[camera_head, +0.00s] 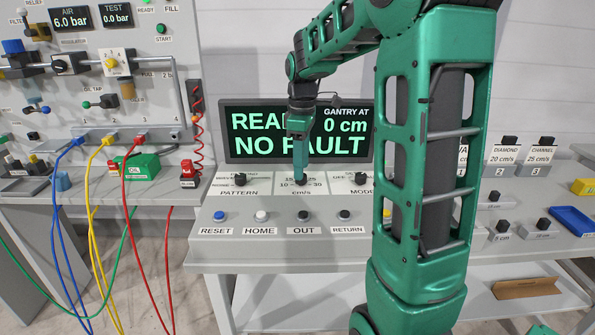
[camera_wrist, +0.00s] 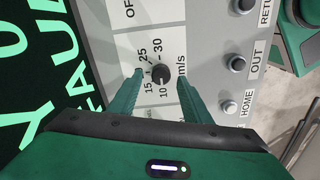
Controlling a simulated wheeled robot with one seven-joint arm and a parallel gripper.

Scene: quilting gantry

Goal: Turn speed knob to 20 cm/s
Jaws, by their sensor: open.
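The speed knob (camera_wrist: 160,74) is a small dark round knob on a white dial plate in the wrist view. Marks 10, 15, 25 and 30 show around it, with cm/s beside it; the 20 mark and the pointer's setting are not clear. My gripper (camera_wrist: 161,80) is open, with one green finger on each side of the knob. Contact cannot be told. In the head view my gripper (camera_head: 300,178) points down over the cm/s dial and hides the knob.
The PATTERN knob (camera_head: 240,179) and MODE knob (camera_head: 361,179) flank the dial. RESET (camera_head: 219,215), HOME (camera_head: 261,215), OUT (camera_head: 303,215) and RETURN (camera_head: 344,215) buttons sit in front. The screen (camera_head: 255,148) behind reads NO FAULT, gantry at 0 cm.

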